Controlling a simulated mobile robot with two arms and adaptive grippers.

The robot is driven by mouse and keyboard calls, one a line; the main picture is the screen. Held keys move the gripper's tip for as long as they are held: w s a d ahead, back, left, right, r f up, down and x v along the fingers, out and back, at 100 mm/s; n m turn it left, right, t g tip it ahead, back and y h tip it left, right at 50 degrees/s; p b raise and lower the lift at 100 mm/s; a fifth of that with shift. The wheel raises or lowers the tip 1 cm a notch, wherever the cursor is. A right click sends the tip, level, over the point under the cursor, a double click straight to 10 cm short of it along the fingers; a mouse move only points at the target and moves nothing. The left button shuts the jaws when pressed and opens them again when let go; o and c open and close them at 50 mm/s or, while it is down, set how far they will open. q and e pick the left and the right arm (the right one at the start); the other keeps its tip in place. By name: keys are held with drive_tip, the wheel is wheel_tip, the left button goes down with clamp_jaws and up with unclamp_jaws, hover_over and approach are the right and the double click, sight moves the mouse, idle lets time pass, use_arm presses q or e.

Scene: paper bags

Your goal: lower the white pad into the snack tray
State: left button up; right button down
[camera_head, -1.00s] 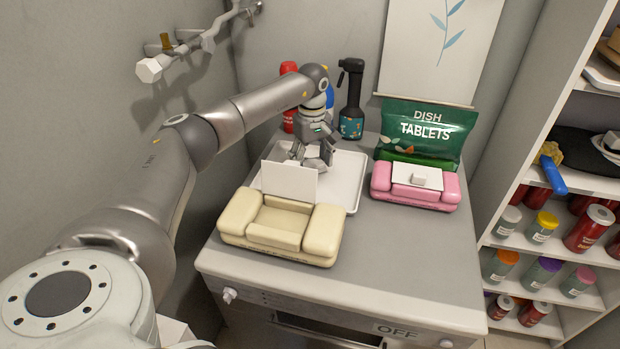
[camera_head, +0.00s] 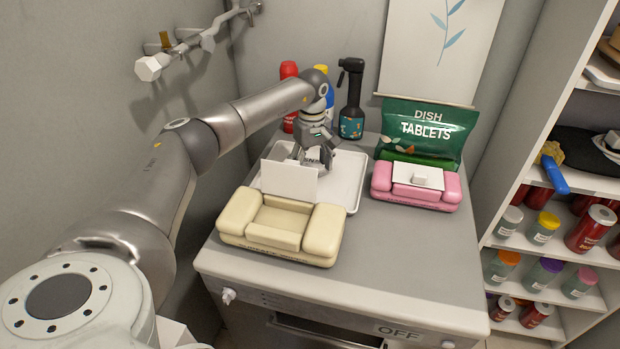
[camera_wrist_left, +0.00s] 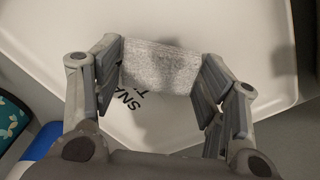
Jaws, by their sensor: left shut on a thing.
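The snack tray (camera_head: 345,178) is a shallow white tray on the counter, behind the cream box; dark lettering shows on its floor in the left wrist view (camera_wrist_left: 255,40). My left gripper (camera_head: 318,162) is over the tray, pointing down. In the left wrist view the white pad (camera_wrist_left: 160,68), speckled and roughly rectangular, is held between the two fingers of my left gripper (camera_wrist_left: 161,72). It is above the tray floor; whether it touches cannot be told. In the head view the pad is hidden by the gripper. My right gripper is out of view.
The cream box (camera_head: 278,228) stands in front of the tray, its white lid (camera_head: 289,182) raised. A pink box (camera_head: 415,186) and a green dish tablets bag (camera_head: 427,130) stand to the right. A dark spray bottle (camera_head: 351,100) stands behind. The counter's front right is clear.

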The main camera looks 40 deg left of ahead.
use_arm(q)
drive_tip(key=shift+f, duration=0.1)
drive_tip(key=o, duration=1)
